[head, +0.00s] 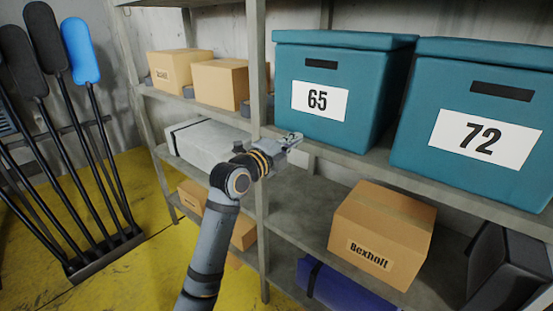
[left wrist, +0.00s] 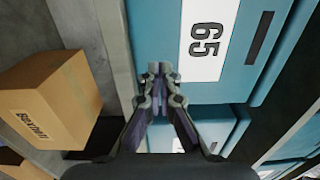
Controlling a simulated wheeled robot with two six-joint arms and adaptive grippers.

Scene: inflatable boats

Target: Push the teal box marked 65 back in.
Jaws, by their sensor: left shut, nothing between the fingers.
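The teal box marked 65 (head: 350,72) stands upright on the upper shelf with its lid on. Its white label and dark handle slot face me. In the left wrist view, turned sideways, the box (left wrist: 150,25) fills the upper middle, with its label beside the fingers. My left gripper (head: 294,137) is shut and empty, low in front of the box near the shelf edge. Its fingertips (left wrist: 159,72) overlap the lower part of the box front in the wrist view. I cannot tell whether they touch it. My right gripper is not in view.
A teal box marked 72 (head: 415,130) stands right of box 65. The shelf's grey upright (head: 257,60) is close to my left arm. A Bexholt carton (head: 385,225) sits on the lower shelf. Black and blue paddles (head: 80,50) stand in a rack at left.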

